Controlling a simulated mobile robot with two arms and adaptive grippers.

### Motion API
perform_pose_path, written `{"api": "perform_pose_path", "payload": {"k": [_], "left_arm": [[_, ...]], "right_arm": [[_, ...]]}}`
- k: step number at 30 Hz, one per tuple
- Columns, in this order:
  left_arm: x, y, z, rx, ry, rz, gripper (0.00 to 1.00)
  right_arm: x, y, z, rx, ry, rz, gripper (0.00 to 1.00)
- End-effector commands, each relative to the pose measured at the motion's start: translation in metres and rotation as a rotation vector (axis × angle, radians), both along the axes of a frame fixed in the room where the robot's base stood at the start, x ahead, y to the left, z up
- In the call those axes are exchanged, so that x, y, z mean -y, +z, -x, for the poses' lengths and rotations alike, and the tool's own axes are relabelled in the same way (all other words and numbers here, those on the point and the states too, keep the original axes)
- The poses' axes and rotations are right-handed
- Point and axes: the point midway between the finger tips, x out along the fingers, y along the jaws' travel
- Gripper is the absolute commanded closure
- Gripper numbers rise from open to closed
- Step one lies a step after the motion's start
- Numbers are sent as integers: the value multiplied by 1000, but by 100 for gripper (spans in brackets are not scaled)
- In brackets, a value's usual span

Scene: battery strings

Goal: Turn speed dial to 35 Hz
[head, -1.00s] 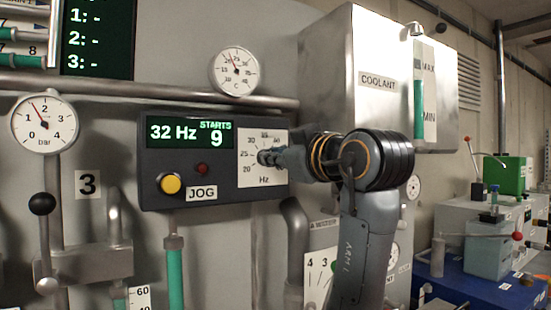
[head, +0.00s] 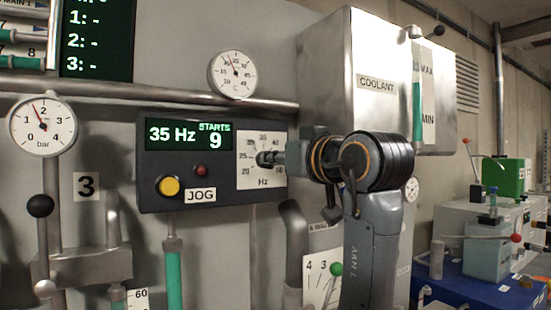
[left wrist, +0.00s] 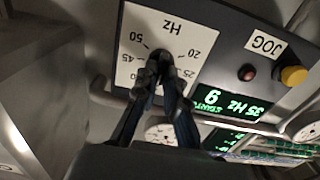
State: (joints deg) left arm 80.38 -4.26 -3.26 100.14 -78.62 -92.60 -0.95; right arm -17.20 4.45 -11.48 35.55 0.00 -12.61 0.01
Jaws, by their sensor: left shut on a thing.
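The speed dial's white scale plate (head: 246,174), marked in Hz, is on the right part of a dark control panel (head: 215,205). The green display (head: 172,134) reads 35 Hz and STARTS 9. My left gripper (head: 268,158) comes in from the right side of the dial and is shut on the dial knob, which its fingers mostly hide. In the left wrist view the plate (left wrist: 135,43) is upside down, and the fingertips of my left gripper (left wrist: 158,62) meet at the dial's middle. My right gripper is not in view.
A yellow button (head: 169,185) above a JOG label and a small red light (head: 201,170) are left of the dial. A metal coolant box (head: 330,80) juts out above my arm. A pipe (head: 200,98) runs just above the panel.

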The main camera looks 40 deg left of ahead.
Motion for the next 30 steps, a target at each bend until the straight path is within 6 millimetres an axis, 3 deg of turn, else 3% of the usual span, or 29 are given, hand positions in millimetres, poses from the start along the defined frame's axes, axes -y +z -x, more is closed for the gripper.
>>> {"api": "perform_pose_path", "payload": {"k": [6, 7, 9, 10, 22, 30], "left_arm": [[0, 0, 0, 1, -1, -1, 100], [0, 0, 0, 1, -1, -1, 84], [0, 0, 0, 1, -1, -1, 70], [0, 0, 0, 1, -1, -1, 67], [8, 0, 2, 2, -2, 0, 67], [59, 0, 15, 1, -6, -1, 67]], "right_arm": [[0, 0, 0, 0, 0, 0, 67], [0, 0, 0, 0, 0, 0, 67], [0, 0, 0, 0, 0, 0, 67], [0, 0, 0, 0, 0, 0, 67], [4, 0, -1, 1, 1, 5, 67], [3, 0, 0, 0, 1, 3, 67]]}}
